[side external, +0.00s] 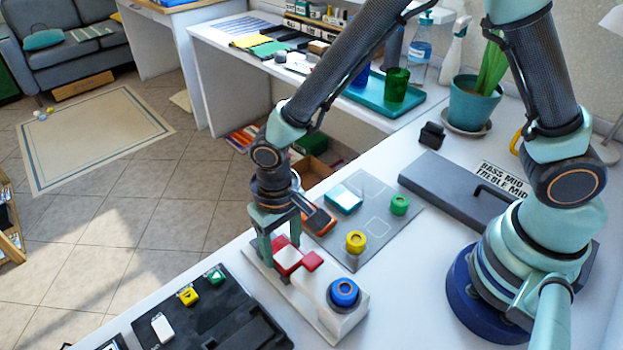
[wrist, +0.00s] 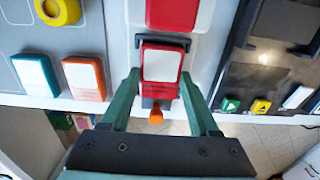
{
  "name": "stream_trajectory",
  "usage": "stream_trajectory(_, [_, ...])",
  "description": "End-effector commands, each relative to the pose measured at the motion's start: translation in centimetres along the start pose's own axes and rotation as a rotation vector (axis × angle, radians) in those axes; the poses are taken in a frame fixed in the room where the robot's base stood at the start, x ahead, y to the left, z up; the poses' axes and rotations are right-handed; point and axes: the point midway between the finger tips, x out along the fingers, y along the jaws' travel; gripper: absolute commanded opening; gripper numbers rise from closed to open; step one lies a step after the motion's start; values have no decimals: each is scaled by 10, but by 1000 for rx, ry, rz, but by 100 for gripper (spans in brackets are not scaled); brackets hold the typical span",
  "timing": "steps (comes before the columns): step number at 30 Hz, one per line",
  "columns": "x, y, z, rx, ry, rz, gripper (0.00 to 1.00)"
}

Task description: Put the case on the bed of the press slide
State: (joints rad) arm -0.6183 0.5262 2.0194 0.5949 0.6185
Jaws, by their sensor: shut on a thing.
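A red case with a white label (wrist: 161,65) lies between the two green fingers of my gripper (wrist: 160,77), which is shut on it. The case shows partly in the side view (side external: 287,258), below my gripper (side external: 281,240). The press slide is a white unit (side external: 318,300) with a red block (side external: 312,261) and a blue knob (side external: 344,291). The case lies flat at the slide's near end, lined up with the red block (wrist: 172,14), with a dark bracket (wrist: 163,41) at its far edge. I cannot tell whether it touches the bed, which it hides.
A grey mat (side external: 372,250) holds a teal case (side external: 343,198), an orange case (side external: 320,220), a yellow disc (side external: 356,242) and a green disc (side external: 400,204). A black tray (side external: 215,318) with small coloured pieces lies on the other side. An orange knob (wrist: 156,117) sits between my fingers.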

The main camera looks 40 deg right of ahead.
Motion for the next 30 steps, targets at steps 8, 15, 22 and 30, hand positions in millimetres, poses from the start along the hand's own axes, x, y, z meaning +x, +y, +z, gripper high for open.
stream_trajectory(8, [1, 0, 0, 0, 0, 0, 91])
stream_trajectory(15, [-2, 0, 0, 0, 1, 0, 91])
stream_trajectory(22, [-34, -1, -1, 0, 4, -3, 91])
stream_trajectory(30, [-90, -1, -1, 0, 4, -3, 91])
